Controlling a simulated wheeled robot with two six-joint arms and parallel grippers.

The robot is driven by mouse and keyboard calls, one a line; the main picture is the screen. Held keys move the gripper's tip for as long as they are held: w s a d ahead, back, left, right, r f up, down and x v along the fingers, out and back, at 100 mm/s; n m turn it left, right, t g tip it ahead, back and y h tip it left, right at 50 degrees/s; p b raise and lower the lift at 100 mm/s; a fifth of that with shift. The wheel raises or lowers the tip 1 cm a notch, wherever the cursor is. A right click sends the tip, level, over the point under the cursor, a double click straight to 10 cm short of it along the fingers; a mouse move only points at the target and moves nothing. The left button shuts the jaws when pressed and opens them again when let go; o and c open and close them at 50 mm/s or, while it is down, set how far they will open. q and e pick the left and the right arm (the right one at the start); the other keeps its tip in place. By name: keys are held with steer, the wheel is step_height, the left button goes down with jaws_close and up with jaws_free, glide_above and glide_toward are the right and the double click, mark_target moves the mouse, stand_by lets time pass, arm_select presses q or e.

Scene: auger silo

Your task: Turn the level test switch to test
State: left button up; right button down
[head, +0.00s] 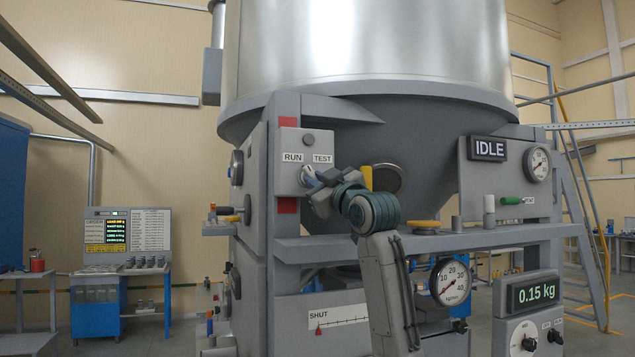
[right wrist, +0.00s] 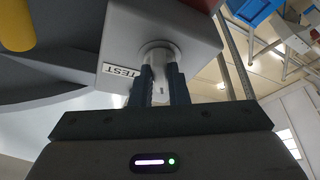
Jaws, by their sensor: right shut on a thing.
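The level test switch (right wrist: 157,62) is a pale round knob on a grey box (head: 289,146) with RUN and TEST labels. In the head view my right gripper (head: 309,180) is at the box's lower part, below the labels, and covers most of the knob. In the right wrist view my right gripper (right wrist: 160,84) has its two dark fingers on either side of the knob's grip, shut on it. The TEST label (right wrist: 122,71) shows just left of the knob there. Which label the knob points to is hard to tell. My left gripper is not in view.
A large silo (head: 366,40) rises above the box. A panel with an IDLE display (head: 488,149) and gauge stands to the right. A grey shelf rail (head: 440,240) with a yellow knob (head: 423,224) runs below. A yellow part (head: 366,178) is close beside my right wrist.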

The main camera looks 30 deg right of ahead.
arm_select(q)
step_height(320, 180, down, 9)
steer(key=b, duration=0.9)
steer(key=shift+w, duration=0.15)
arm_select(e)
steer(key=shift+w+a+f+m+g+h, duration=0.1)
steer(key=shift+a+m+g+h, duration=0.2)
steer(key=shift+m+h, duration=1.85)
steer(key=shift+w+a+r+m+g+h, duration=0.1)
steer(key=shift+m+g+h, duration=0.4)
steer(key=shift+m, duration=3.1)
steer(key=shift+a+f+m+g+h, duration=0.1)
steer(key=shift+a+m+g+h, duration=0.1)
steer(key=shift+m+h, duration=2)
steer(key=shift+m+y, duration=0.65)
steer(key=shift+m, duration=0.2)
steer(key=c, duration=1.4)
jaws_free()
arm_select(q)
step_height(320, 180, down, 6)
steer(key=b, duration=0.6)
arm_select(e)
steer(key=v, duration=1)
steer(key=shift+s+a, duration=0.2)
steer(key=shift+s, duration=0.15)
